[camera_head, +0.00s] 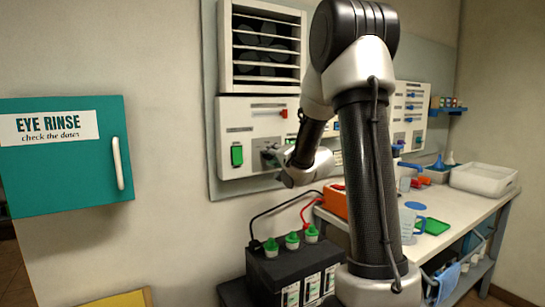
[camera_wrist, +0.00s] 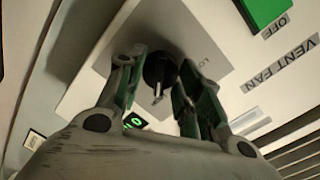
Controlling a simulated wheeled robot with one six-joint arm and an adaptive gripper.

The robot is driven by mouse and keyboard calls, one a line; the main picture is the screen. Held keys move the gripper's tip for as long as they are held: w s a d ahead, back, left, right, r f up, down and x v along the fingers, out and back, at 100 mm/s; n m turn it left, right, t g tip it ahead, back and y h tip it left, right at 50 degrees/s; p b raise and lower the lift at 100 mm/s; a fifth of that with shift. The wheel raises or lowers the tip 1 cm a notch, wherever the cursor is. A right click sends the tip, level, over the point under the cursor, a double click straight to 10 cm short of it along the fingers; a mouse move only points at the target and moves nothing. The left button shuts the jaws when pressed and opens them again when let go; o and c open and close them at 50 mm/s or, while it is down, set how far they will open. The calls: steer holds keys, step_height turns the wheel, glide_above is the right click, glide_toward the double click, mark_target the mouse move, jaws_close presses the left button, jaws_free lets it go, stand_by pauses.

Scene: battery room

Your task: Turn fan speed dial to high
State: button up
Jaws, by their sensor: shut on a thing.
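The fan speed dial (camera_wrist: 160,68) is a black round knob on a pale square plate (camera_wrist: 100,62), beside the VENT FAN label (camera_wrist: 281,66). A light pointer mark on it points toward the bottom of the wrist view, near a small lit green marking (camera_wrist: 134,121). A faint marking on the plate to its right is too small to read surely. My gripper (camera_wrist: 163,59) has a finger on each side of the dial and is shut on it. In the head view my gripper (camera_head: 271,157) is against the wall panel (camera_head: 245,110) and hides the dial.
A green switch (camera_head: 237,155) marked OFF is close to the dial plate. A louvred vent (camera_head: 262,45) is above. Below are a black battery (camera_head: 290,270) with cables and a workbench (camera_head: 450,235) with containers. A teal eye-rinse cabinet (camera_head: 65,170) is at left.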

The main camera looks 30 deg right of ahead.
steer(key=o, duration=1)
steer(key=shift+s, duration=0.15)
steer(key=s, duration=0.7)
steer(key=shift+s+d+r, duration=0.1)
steer(key=shift+d+r, duration=0.1)
steer(key=shift+r, duration=0.15)
